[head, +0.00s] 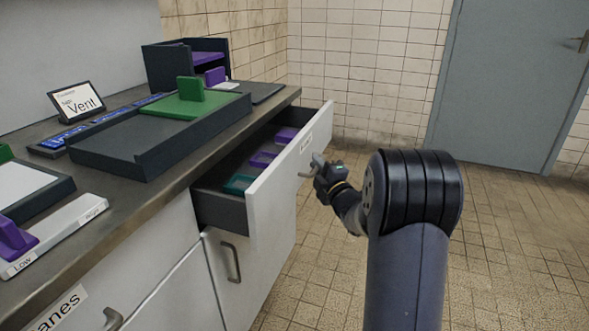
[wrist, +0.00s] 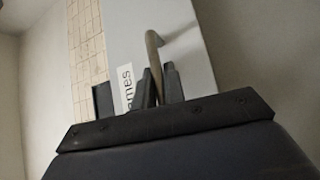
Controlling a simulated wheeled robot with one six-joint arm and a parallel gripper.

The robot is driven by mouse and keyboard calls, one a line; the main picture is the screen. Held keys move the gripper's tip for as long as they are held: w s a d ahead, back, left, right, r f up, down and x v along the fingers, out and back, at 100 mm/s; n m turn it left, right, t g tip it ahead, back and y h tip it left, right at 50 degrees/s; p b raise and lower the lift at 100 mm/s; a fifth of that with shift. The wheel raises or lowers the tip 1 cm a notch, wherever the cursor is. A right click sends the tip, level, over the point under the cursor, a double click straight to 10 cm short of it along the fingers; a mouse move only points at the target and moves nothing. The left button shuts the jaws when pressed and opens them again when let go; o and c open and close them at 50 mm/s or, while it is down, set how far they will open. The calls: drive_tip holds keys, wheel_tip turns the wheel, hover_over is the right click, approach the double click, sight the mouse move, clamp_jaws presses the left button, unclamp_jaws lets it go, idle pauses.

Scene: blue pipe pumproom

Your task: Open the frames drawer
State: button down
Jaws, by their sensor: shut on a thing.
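The frames drawer (head: 290,168) stands pulled well out from the counter, its white front facing right. Inside it lie purple pieces (head: 264,159) and a teal piece (head: 238,184). Its label (wrist: 126,88) reads "...ames" in the wrist view; the first letters are hidden. My gripper (head: 318,170) is at the drawer's front, shut on the curved metal handle (wrist: 152,45). The wrist view shows the fingers (wrist: 158,86) around the lower part of the handle.
A closed cabinet with a handle (head: 232,262) is below the drawer. Tiled floor (head: 510,240) is clear at right, before a grey door (head: 510,80).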

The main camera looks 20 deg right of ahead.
drive_tip(key=s+d+b, duration=0.1)
drive_tip(key=s+d, duration=0.3)
drive_tip(key=d, duration=0.2)
drive_tip(key=shift+s, duration=0.15)
drive_tip(key=c, duration=1.5)
unclamp_jaws()
drive_tip(key=s, duration=0.3)
drive_tip(key=s+d+f+p, duration=0.1)
drive_tip(key=s, duration=0.6)
drive_tip(key=shift+s+d+f, duration=0.25)
drive_tip(key=shift+s+d, duration=0.05)
